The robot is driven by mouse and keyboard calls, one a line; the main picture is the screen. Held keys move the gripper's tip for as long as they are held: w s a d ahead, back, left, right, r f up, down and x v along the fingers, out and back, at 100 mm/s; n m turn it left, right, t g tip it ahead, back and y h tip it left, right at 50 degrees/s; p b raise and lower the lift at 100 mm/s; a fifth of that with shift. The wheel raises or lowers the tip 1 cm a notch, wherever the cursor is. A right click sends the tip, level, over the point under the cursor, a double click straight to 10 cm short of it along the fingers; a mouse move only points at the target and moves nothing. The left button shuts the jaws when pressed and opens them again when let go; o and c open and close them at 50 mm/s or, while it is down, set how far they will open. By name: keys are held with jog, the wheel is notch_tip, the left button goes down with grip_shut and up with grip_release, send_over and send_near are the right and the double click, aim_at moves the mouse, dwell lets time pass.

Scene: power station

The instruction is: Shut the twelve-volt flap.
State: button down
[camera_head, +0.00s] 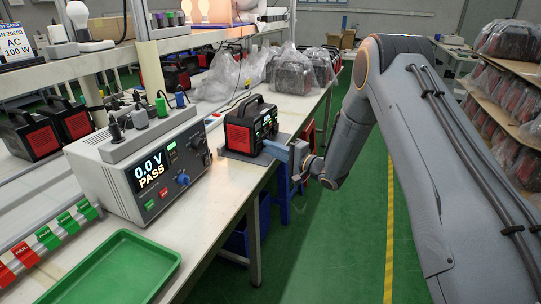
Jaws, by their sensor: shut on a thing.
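A black and red power station (238,136) with a carry handle stands upright on a grey mat on the bench, near its right edge. Its front panel faces right, with small lit spots on it. My gripper (268,146) reaches in from the right and its fingertips are at the lower part of this front panel. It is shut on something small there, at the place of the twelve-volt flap. The flap itself is too small and too hidden by the fingers to make out, so I cannot tell its angle.
A grey tester (140,165) reading "0.0 V PASS" stands left of the power station. A green tray (115,268) and PASS/FAIL tags lie nearer. Bagged units (292,75) stand behind. The green aisle floor (340,240) right of the bench is clear.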

jog(key=shift+w+a+f+n+g+y+b, duration=0.1)
jog(key=shift+w+n+g+y+b, duration=0.25)
jog(key=shift+n+g+y+b, duration=0.45)
jog(key=shift+w+n+g+y+b, duration=0.3)
jog(key=shift+n+g+b, duration=0.3)
jog(key=shift+g+b, duration=0.4)
jog(key=c, duration=1.7)
grip_release()
jog(key=shift+v, duration=3.8)
jog(key=shift+w, duration=0.1)
